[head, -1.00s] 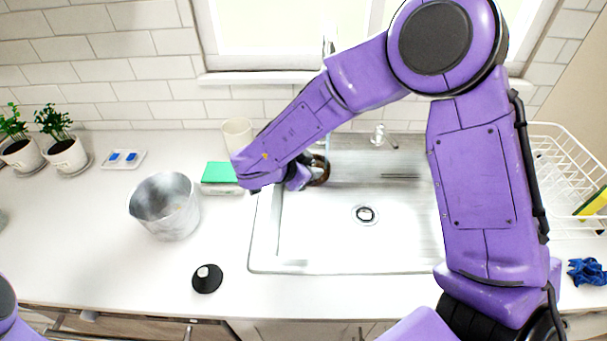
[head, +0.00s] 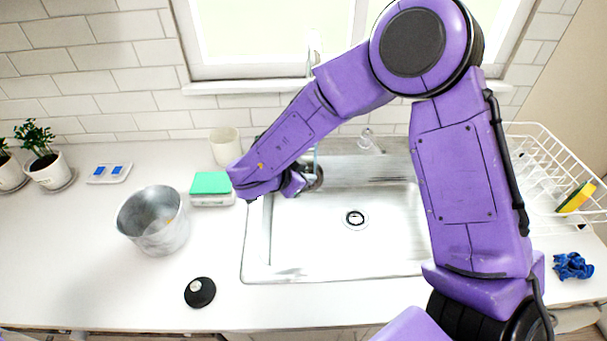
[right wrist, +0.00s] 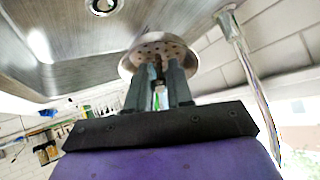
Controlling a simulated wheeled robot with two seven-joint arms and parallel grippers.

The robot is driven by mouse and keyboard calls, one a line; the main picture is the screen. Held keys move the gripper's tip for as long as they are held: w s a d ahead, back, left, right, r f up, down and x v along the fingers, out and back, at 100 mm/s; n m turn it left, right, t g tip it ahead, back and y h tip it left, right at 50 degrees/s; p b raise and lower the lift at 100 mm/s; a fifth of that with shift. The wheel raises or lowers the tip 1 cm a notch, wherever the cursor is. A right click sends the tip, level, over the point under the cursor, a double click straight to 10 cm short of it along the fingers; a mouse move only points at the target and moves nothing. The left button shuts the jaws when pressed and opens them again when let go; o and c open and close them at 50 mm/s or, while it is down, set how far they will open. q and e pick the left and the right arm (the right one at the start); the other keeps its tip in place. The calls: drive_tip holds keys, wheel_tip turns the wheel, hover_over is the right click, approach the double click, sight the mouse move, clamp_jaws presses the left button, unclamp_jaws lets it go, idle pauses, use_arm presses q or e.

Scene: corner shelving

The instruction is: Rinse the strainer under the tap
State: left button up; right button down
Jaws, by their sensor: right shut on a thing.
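My right gripper (head: 298,184) is over the left back part of the sink (head: 300,268). In the right wrist view its fingers (right wrist: 158,75) are shut on the strainer (right wrist: 150,50), a round metal disc with holes. In the head view the strainer (head: 315,180) shows as a grey piece just past the gripper, partly hidden by my arm. The tap (head: 314,45) rises in front of the window, its lower part behind my arm. A thin bluish streak, seemingly water, runs down at the strainer. A clear, shiny column (right wrist: 245,70) stands beside the strainer in the right wrist view.
A metal bucket (head: 150,235), a green-topped box (head: 211,184), a white cup (head: 224,146) and a black disc (head: 200,292) stand left of the sink. A white dish rack (head: 545,150) and a blue cloth (head: 573,266) are on the right. The sink around its drain (head: 355,218) is clear.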

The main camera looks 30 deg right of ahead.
drive_tip(key=shift+w, duration=0.1)
drive_tip(key=shift+w+a+p, duration=0.3)
drive_tip(key=shift+w+p, duration=0.05)
drive_tip(key=shift+w, duration=0.05)
drive_tip(key=s+a+p, duration=0.2)
drive_tip(key=s+a, duration=0.2)
drive_tip(key=a, duration=0.2)
drive_tip(key=shift+s+a, duration=0.15)
drive_tip(key=shift+a, duration=0.25)
idle(0.3)
idle(1.1)
